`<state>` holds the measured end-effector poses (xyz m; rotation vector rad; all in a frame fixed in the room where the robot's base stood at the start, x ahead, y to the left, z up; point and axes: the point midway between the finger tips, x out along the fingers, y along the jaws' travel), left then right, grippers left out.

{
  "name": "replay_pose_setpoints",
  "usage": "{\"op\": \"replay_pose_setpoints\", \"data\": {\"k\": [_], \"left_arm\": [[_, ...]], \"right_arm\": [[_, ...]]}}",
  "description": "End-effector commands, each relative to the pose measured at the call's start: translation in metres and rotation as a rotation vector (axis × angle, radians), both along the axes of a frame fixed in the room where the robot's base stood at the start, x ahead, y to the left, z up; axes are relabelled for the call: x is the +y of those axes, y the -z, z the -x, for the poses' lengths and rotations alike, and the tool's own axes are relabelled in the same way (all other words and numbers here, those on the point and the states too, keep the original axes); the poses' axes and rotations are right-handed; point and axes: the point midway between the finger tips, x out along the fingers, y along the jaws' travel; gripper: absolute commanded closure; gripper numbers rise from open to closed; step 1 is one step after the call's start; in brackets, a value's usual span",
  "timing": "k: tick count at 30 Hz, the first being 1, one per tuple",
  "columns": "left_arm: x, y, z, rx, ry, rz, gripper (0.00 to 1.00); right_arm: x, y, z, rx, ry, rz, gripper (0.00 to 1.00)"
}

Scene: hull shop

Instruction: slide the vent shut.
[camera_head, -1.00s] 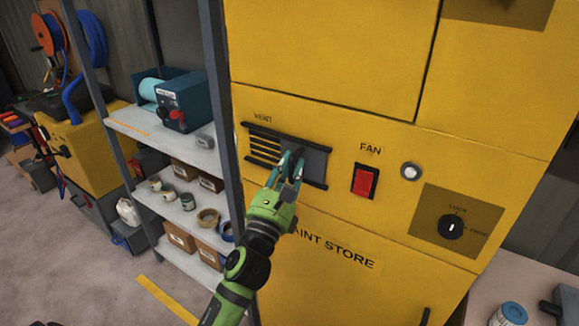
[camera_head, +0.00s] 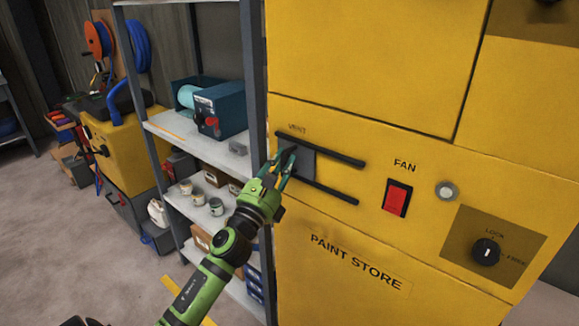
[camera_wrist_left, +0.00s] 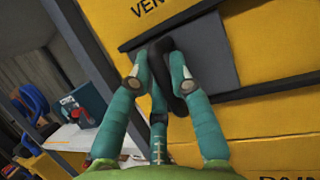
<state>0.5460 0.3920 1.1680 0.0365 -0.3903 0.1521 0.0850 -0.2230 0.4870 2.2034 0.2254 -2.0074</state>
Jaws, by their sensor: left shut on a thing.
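The vent's grey sliding plate (camera_head: 306,164) sits at the left end of its two black rails on the yellow cabinet, below the VENT label. No slots show; the space between the rails to its right is plain yellow. My left gripper (camera_head: 286,163) is shut on the plate's dark handle. In the left wrist view, the gripper's teal fingers (camera_wrist_left: 160,86) are on either side of the black handle (camera_wrist_left: 168,62), with the grey plate (camera_wrist_left: 215,55) behind it. My fingers hide part of the plate and handle. My right gripper is not in view.
The cabinet front has a red FAN switch (camera_head: 397,198), a round button (camera_head: 446,190) and a black LOCK knob (camera_head: 486,251). A grey metal shelf (camera_head: 200,146) with boxes and cans stands close on the left, beside my arm. Open floor lies farther left.

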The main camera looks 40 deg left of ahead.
Motion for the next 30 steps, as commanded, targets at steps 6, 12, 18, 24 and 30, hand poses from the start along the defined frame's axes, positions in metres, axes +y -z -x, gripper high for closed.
{"op": "replay_pose_setpoints", "data": {"k": [6,12,18,24,30], "left_arm": [[0.003,-0.003,0.0,-0.003,-0.01,-0.006,0.54],[0.001,-0.002,0.0,-0.003,-0.006,-0.004,0.54],[0.0,0.002,0.006,-0.001,-0.004,0.0,0.54],[-0.005,0.016,0.037,0.002,-0.006,0.003,0.54],[-0.01,0.032,0.077,0.0,-0.008,0.004,0.54]], "right_arm": [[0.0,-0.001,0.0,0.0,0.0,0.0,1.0],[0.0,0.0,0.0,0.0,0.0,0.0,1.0],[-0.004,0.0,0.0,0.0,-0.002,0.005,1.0],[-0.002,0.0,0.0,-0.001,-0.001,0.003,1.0],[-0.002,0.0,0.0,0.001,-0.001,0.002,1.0]]}}
